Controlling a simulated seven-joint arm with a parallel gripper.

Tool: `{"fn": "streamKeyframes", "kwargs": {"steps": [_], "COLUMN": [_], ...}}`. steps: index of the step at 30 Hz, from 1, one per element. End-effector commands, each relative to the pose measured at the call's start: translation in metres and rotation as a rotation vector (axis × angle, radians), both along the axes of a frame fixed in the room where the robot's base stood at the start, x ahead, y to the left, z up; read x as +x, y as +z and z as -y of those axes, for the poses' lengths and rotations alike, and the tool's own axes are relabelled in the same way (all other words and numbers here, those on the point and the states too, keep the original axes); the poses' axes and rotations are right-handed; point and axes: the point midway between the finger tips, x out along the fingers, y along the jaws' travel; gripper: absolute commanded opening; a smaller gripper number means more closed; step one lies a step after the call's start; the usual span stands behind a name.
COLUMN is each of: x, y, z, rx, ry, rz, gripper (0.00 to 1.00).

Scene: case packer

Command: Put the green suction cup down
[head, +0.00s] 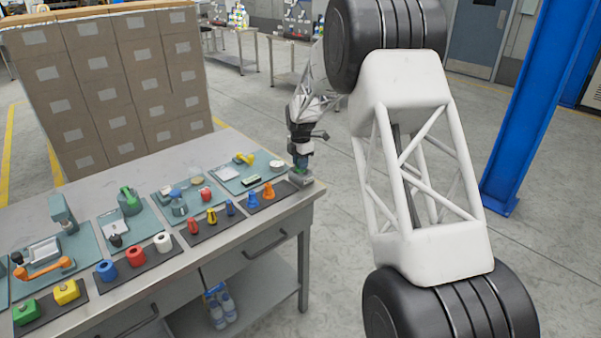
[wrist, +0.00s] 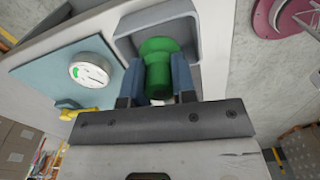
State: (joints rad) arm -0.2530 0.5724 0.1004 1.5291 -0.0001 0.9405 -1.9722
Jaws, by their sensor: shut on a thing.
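My gripper (head: 301,161) is at the far right corner of the workbench, pointing down. In the wrist view its two blue fingers (wrist: 157,76) are shut on the green suction cup (wrist: 158,50), one on each side of its narrower part. The cup's wide round end points away from my gripper. A small grey square tray (head: 304,181) lies beneath, at the table corner. In the wrist view the cup is seen against the inside of this tray (wrist: 124,46); I cannot tell whether it touches the floor of it. In the head view the cup is only a small green patch.
A teal mat (wrist: 40,82) with a round white gauge (wrist: 91,69) and a yellow item (wrist: 82,113) lies beside the tray. A dark strip with blue and orange suction cups (head: 268,190) is close by. The bench edge is just right of the tray.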

Motion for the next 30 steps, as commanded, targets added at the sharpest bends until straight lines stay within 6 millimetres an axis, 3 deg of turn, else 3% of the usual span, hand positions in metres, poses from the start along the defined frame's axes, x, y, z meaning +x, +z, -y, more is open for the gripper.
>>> {"fn": "streamKeyframes", "kwargs": {"steps": [13, 24, 30], "x": [0.000, 0.000, 0.000], "y": [-0.006, -0.039, -0.041], "z": [0.000, 0.000, 0.000], "rx": [0.001, 0.000, 0.001], "ry": [0.000, 0.000, 0.000], "rz": [0.001, 0.000, 0.001], "gripper": [0.02, 0.02, 0.02]}}
